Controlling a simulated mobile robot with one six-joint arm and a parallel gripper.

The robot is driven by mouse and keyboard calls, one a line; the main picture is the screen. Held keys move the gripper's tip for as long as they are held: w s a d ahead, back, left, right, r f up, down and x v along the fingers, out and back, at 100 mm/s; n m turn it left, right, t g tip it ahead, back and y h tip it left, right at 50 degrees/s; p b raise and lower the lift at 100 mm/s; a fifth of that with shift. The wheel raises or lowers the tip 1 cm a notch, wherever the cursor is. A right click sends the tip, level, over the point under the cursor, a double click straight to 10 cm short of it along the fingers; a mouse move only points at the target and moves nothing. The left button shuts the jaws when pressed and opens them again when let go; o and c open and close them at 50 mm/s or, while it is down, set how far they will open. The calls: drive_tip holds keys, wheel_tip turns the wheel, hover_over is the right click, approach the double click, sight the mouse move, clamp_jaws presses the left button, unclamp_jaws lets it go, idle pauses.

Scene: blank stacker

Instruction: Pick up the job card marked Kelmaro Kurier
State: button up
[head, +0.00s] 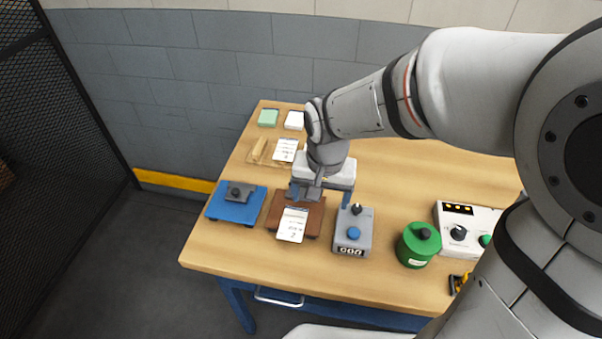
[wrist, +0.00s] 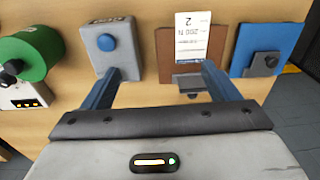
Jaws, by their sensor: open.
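One white printed job card (head: 292,225) lies on a brown plate (head: 272,214) near the table's front edge. In the wrist view this card (wrist: 192,38) shows "200 N" and "2"; I cannot read a name on it. A second white card (head: 286,150) with print rests farther back beside a wooden piece; its print is too small to read. My gripper (head: 320,196) is open with nothing between its blue fingers. In the wrist view the gripper (wrist: 160,68) has its fingers apart, with one finger near the brown plate and the other near the grey box.
A blue plate (head: 218,208) with a dark clamp stands left of the brown plate. A grey box (head: 363,219) with a blue knob, a green canister (head: 418,250) and a white control box (head: 487,221) stand to the right. Green (head: 268,117) and white (head: 294,120) pads lie at the back.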

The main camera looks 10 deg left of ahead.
hover_over(291, 233)
wheel_tip(291, 233, down, 5)
drive_tip(key=shift+g, duration=0.4)
drive_tip(key=shift+f+p, duration=0.7)
drive_tip(key=shift+f, duration=3.15)
drive_tip(key=shift+f, duration=0.1)
drive_tip(key=c, duration=1.1)
